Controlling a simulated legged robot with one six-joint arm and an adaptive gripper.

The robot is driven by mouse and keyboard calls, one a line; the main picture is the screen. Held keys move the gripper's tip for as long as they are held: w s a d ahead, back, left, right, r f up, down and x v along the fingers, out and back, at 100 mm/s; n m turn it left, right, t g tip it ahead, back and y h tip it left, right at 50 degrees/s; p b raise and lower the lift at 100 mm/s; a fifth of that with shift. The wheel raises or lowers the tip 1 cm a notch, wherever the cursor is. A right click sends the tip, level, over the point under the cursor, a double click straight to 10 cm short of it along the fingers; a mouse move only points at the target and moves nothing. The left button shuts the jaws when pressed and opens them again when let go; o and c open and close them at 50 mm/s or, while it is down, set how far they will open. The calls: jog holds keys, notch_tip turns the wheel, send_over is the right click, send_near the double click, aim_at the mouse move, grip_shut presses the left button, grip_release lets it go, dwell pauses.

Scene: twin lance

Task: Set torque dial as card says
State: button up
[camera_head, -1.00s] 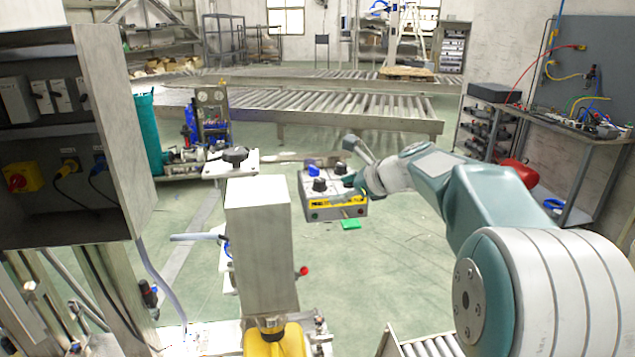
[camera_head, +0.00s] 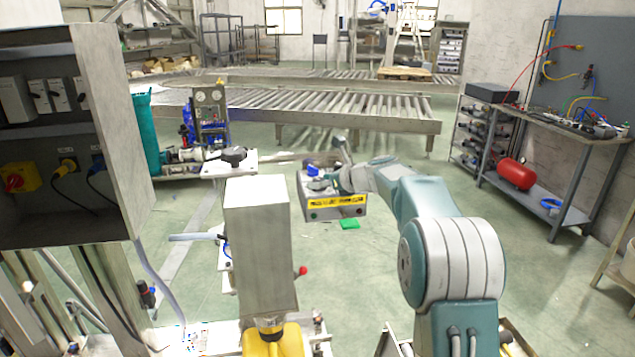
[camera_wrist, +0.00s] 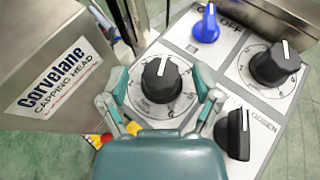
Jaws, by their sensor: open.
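A round black dial (camera_wrist: 161,80) with a white pointer line sits on a numbered ring of the grey control panel (camera_head: 317,211). Its pointer points up and slightly right in the wrist view; most numbers are too small to read. My gripper (camera_wrist: 160,76) is open, one finger on each side of this dial; contact is unclear. It also shows over the panel in the head view (camera_head: 330,183). A second black dial (camera_wrist: 275,63) with its own scale is to the right. I cannot read which is the torque dial. No readable card shows.
A metal housing labelled Corvelane Capping Head (camera_wrist: 60,75) stands left of the panel. A metal column (camera_head: 262,245) stands left in the head view. Open floor lies right.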

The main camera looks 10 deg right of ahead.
jog(key=shift+w+a+f, duration=0.15)
jog(key=shift+w+a, duration=0.05)
jog(key=shift+w, duration=0.2)
grip_shut()
jog(key=shift+n+g+y, duration=0.7)
jog(key=shift+n+y, duration=0.2)
jog(key=shift+n, duration=0.1)
jog(key=shift+n+g+y, duration=0.7)
jog(key=shift+n+g, duration=0.4)
